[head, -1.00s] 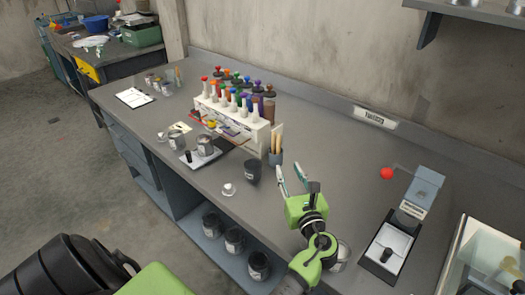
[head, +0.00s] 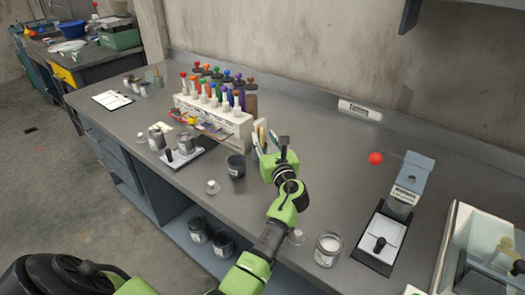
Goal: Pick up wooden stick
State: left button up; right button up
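Wooden sticks (head: 262,128) stand upright in a holder on the bench, just right of the rack of colored bottles. My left gripper (head: 267,142) is right at the sticks, with its two fingers apart. The fingers overlap the sticks in the head view, so I cannot tell whether a stick is between them or behind them. The gripper and its fingers hide most of the stick holder.
The bottle rack (head: 215,118) stands close left of the gripper. A dark cup (head: 236,167) and a small white-topped item (head: 212,187) are in front. A glass jar (head: 327,250), a red ball (head: 375,158) and a grey device (head: 410,180) are to the right.

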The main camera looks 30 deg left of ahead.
pick_arm(q)
jog(key=shift+w+a, duration=0.15)
jog(key=shift+a, duration=0.05)
grip_shut()
jog(key=shift+r, duration=0.15)
